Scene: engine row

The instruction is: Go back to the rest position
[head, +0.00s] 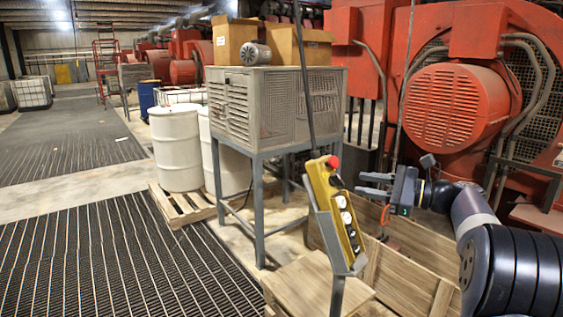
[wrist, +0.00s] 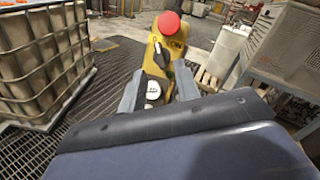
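My gripper (head: 374,185) is in the right half of the head view, pointing left, with its two fingers apart and nothing held between them. In the wrist view the gripper (wrist: 158,88) also shows two spread grey fingers. A yellow control pendant (head: 335,212) with a red button on top and several knobs stands on a grey post just left of the fingertips. In the wrist view the pendant (wrist: 174,45) is ahead of the fingers, its white knob lined up between them. I see no clear contact between fingers and pendant.
Wooden crates (head: 410,275) lie below my gripper. A grey vented cabinet on legs (head: 265,105) stands behind the pendant, with boxes on top. Red machinery (head: 455,100) fills the right back. White drums (head: 176,148) stand on a pallet. The grated floor (head: 100,265) at left is clear.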

